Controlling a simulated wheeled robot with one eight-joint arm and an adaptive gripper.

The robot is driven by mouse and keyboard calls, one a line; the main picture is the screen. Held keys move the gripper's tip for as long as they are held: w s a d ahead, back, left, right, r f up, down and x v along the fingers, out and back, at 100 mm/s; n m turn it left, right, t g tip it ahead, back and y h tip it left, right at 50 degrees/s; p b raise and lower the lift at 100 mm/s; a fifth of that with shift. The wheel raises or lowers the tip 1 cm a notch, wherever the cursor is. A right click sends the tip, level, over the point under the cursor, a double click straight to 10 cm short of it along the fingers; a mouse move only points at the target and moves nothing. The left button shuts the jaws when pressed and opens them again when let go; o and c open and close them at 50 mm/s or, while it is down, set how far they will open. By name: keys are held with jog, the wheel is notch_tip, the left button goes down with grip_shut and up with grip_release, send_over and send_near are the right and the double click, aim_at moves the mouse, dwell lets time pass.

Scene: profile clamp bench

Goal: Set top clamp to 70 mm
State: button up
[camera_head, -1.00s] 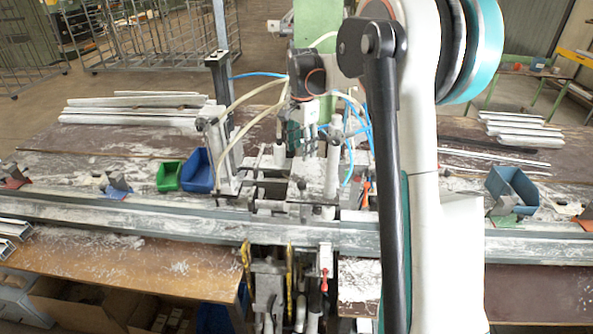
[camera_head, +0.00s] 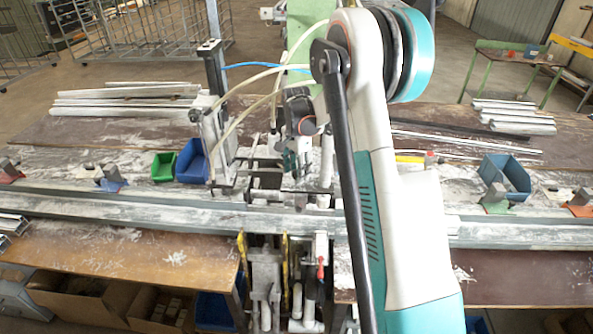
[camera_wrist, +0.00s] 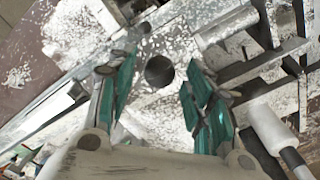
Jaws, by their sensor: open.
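The clamp station (camera_head: 262,178) stands mid-bench behind the long profile rail, with metal blocks, rods and a column. I cannot tell which part is the top clamp, and no millimetre scale is readable. My gripper (camera_head: 302,168) hangs over the station's right part, fingers pointing down. In the wrist view my gripper (camera_wrist: 160,75) shows open, its two teal fingers apart with nothing held. Between them lies a dusty metal plate (camera_wrist: 180,45) with a round dark hole (camera_wrist: 159,71). My arm hides the station's right side in the head view.
A white cylinder (camera_wrist: 268,128) lies right of the fingers. Green (camera_head: 164,167) and blue bins (camera_head: 192,162) stand left of the station, a blue bin (camera_head: 505,177) to the right. Hoses arch over the station. Metal profiles (camera_head: 125,100) lie at the back left.

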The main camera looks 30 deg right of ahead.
jog(key=shift+f, duration=0.3)
grip_shut()
jog(key=shift+w+r, duration=0.1)
jog(key=shift+r, duration=1.65)
grip_release()
notch_tip(320, 180, up, 12)
